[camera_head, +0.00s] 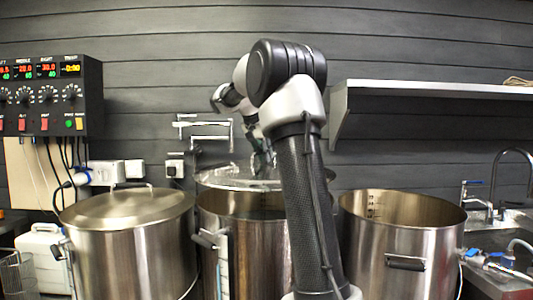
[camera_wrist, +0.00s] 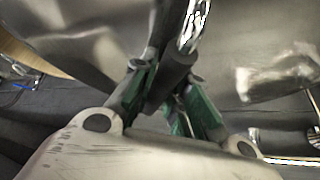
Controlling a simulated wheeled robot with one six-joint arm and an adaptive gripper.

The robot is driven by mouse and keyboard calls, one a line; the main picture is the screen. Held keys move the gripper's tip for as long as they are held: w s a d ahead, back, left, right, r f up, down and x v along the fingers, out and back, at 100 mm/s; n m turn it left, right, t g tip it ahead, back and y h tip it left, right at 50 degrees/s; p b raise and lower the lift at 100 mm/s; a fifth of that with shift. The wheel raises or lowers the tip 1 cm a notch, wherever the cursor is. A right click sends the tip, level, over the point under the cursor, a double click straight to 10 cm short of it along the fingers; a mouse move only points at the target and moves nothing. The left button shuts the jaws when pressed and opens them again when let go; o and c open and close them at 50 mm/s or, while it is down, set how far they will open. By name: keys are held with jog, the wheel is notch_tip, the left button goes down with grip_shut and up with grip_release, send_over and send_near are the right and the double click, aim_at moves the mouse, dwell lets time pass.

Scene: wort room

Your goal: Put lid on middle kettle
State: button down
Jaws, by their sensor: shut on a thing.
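The middle kettle (camera_head: 243,247) is a tall steel pot in the head view, partly hidden behind my arm. Its dark opening shows below the front edge of a shiny round lid (camera_head: 222,178). My gripper (camera_head: 262,165) is shut on the lid's handle and holds the lid roughly level over the rear of the kettle's rim. Whether the lid touches the rim there, I cannot tell. In the wrist view my gripper's green-padded fingers (camera_wrist: 172,98) close around a dark grip on the handle (camera_wrist: 180,70), with the lid's blurred steel (camera_wrist: 275,75) around it.
The left kettle (camera_head: 130,245) wears a lid with a handle. The right kettle (camera_head: 405,235) is open. A control panel (camera_head: 50,95) hangs at left, a wall shelf (camera_head: 430,90) at upper right, and a sink with a tap (camera_head: 500,205) stands at far right.

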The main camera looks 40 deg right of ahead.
jog(key=shift+d+f, duration=0.1)
jog(key=shift+f, duration=3.7)
jog(key=c, duration=1.5)
grip_release()
jog(key=shift+o, duration=0.9)
jog(key=shift+f, duration=0.1)
jog(key=v, duration=1.2)
